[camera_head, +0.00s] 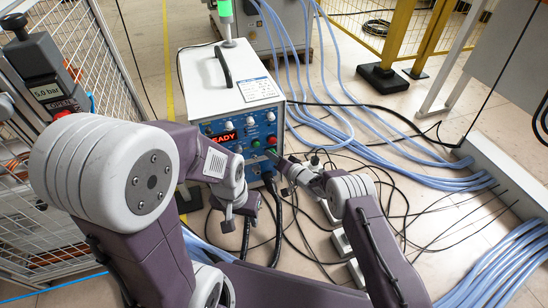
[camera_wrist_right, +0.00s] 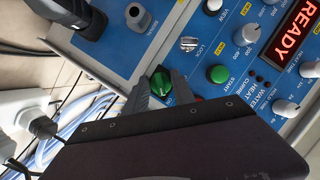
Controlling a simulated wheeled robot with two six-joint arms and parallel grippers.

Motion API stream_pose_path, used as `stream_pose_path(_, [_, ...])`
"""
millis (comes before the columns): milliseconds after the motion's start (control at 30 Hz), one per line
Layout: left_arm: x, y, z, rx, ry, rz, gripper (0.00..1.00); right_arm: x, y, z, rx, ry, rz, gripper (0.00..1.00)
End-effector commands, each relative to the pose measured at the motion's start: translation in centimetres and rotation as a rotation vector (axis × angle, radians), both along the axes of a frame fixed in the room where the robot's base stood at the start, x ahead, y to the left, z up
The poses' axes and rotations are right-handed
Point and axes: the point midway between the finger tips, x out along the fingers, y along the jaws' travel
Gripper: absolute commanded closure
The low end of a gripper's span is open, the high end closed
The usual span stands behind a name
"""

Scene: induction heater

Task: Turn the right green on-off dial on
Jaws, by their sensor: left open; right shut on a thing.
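The induction heater (camera_head: 229,88) is a white box with a blue front panel. Its display (camera_head: 222,138) reads READY in red. In the right wrist view, the green on-off dial (camera_wrist_right: 161,84) sits on the blue panel, left of the green START button (camera_wrist_right: 218,73). My right gripper (camera_wrist_right: 160,90) is shut on this dial, with one grey finger on each side. In the head view my right gripper (camera_head: 274,156) is at the panel's lower right and hides part of it. My left gripper (camera_head: 238,216) is open and empty, in front of the heater, pointing down.
Blue hoses (camera_head: 345,125) and black cables run over the floor right of the heater. A wire-mesh fence (camera_head: 75,50) stands at the left. A black plug (camera_wrist_right: 70,15) is in the panel near the dial. A green lamp (camera_head: 224,8) stands atop the heater.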

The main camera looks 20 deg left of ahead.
Motion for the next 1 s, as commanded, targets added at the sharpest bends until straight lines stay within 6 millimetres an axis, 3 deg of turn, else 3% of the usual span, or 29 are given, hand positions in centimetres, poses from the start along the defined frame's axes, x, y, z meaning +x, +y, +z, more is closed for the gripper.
stream_pose_path(467, [0.0, 0.0, 0.0, 0.000, 0.000, 0.000, 0.51, 0.0, 0.0, 0.0, 0.010, 0.007, -0.002, 1.00])
stream_pose_path(500, [0.0, 0.0, 0.0, 0.000, 0.000, 0.000, 0.51, 0.0, 0.0, 0.0, 0.010, 0.007, -0.002, 0.61])
stream_pose_path(567, [0.0, 0.0, 0.0, 0.000, 0.000, 0.000, 0.51, 0.0, 0.0, 0.0, 0.010, 0.007, -0.002, 0.48])
stream_pose_path(867, [0.0, 0.0, 0.1, 0.000, 0.000, 0.000, 0.51, 0.0, -0.1, 0.1, 0.010, 0.006, -0.001, 0.48])
stream_pose_path(1000, [0.0, 0.0, 1.6, 0.000, 0.000, 0.000, 0.51, -0.6, -0.9, 0.8, 0.008, 0.009, -0.001, 0.48])
